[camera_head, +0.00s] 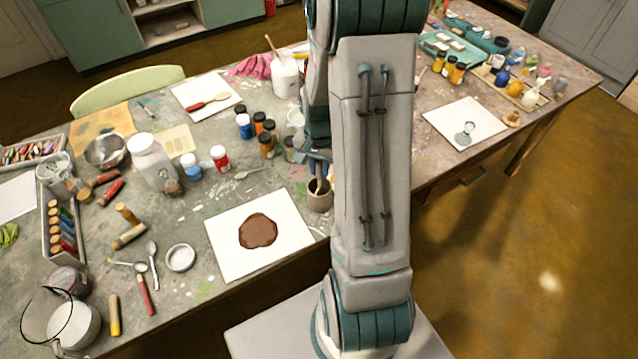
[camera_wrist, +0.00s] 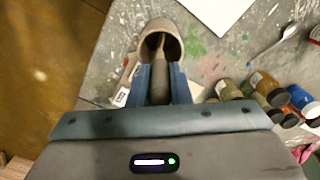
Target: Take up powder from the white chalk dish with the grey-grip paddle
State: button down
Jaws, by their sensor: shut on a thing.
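My gripper (camera_wrist: 160,82) is shut on a dark grey grip (camera_wrist: 158,88), which looks like the grey-grip paddle. The paddle's far end is inside a beige cup (camera_wrist: 175,28), so its tip is hidden. In the head view my gripper (camera_head: 318,168) is just above that cup (camera_head: 319,201), partly hidden by my arm. A small round white dish (camera_head: 180,258), which looks like the white chalk dish, lies on the table left of the cup, apart from my gripper. Its powder is too small to make out.
A white sheet with a brown patch (camera_head: 285,217) lies between the dish and the cup. Spoons (camera_head: 151,250) and a red-handled tool (camera_head: 145,296) lie left of the dish. Several paint jars (camera_head: 267,145) stand behind the cup. The table's front edge is close to the cup.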

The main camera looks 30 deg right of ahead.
jog(key=shift+r, duration=0.15)
notch_tip(320, 180, up, 10)
jog(key=shift+f+b, duration=0.1)
jog(key=shift+b, duration=0.45)
jog(key=c, duration=1.9)
grip_release()
jog(key=shift+c, duration=0.9)
